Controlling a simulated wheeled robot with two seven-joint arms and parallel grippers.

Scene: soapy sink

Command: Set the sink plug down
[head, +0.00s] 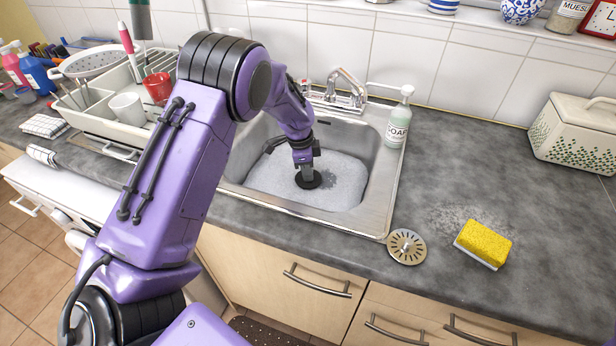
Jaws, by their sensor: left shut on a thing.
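The sink plug (308,181), a round black disc, is in the sink among the suds. My left gripper (307,172) points down into the sink and is shut on the plug from above. I cannot tell whether the plug touches the foam or the sink bottom. The steel sink (385,185) is filled with white suds (340,190), which hide its bottom and drain. My right gripper is not in view.
A metal strainer (406,247) and a yellow sponge (484,243) lie on the grey counter right of the sink. A soap bottle (398,120) stands at the sink's right rim, near the tap (345,88). A dish rack (95,120) stands left. The right counter has free room.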

